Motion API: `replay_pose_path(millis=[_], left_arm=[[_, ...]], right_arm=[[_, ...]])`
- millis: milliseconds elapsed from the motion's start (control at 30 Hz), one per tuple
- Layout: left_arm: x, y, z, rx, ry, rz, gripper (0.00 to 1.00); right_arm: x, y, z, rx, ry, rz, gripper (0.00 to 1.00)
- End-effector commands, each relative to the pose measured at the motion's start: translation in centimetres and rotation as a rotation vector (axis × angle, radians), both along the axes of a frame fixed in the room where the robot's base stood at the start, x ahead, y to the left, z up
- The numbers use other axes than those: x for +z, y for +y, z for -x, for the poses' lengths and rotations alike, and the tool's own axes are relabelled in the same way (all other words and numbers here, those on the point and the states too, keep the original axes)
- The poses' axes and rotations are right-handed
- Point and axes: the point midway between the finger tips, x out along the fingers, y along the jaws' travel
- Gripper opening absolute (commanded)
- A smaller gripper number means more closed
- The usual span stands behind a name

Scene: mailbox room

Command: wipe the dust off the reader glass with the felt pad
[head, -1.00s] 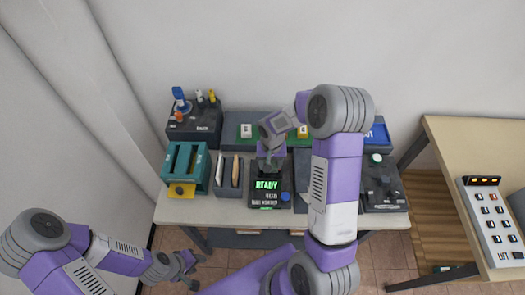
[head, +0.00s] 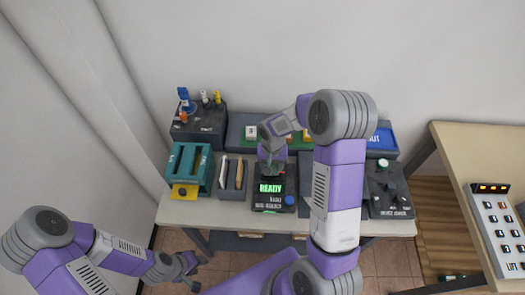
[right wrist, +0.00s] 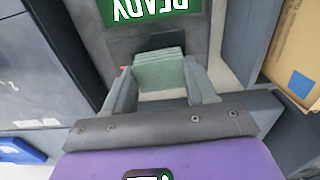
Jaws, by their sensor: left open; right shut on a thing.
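The reader (head: 272,193) is a dark box on the table with a lit green READY screen (head: 270,188). My right gripper (head: 272,166) is just behind that screen, pointing down. It is shut on the green-grey felt pad (right wrist: 160,72), which shows between the fingers in the right wrist view. The pad is at a dark panel (right wrist: 130,46) next to the screen, perhaps the reader glass. The pad and fingers hide part of it. I cannot tell whether they touch, and I can make out no dust. My left gripper (head: 182,266) is open and empty, in front of the table's left side.
A teal rack (head: 189,168) and a dark bin with envelopes (head: 232,178) stand left of the reader. A dark box with knobs (head: 198,121) is behind them. A blue tray (head: 381,138) and another device (head: 390,188) are to the right. A keypad panel (head: 494,225) lies on the right-hand desk.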

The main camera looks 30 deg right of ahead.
Motion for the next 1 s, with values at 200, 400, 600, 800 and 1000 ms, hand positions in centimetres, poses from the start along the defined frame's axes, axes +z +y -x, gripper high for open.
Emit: replay_pose_path(millis=[200, 400, 600, 800, 1000], left_arm=[[-0.5, 0.0, 0.0, 0.000, 0.000, 0.000, 0.43], [0.8, 0.0, 0.0, 0.000, 0.000, 0.000, 0.43], [2.1, 0.0, 0.0, 0.000, 0.000, 0.000, 0.43], [3.4, 0.0, 0.0, 0.000, 0.000, 0.000, 0.43], [4.5, 0.0, 0.0, 0.000, 0.000, 0.000, 0.43]], right_arm=[[-0.1, 1.6, -0.1, -0.003, 0.000, 0.000, 0.28], [2.7, 1.9, -0.2, -0.007, -0.005, -0.002, 0.28], [4.4, 1.9, -0.2, -0.004, -0.001, 0.000, 0.28], [6.1, 2.0, -0.2, -0.002, -0.001, 0.000, 0.28], [7.8, 2.0, -0.2, -0.002, 0.000, -0.001, 0.28]])
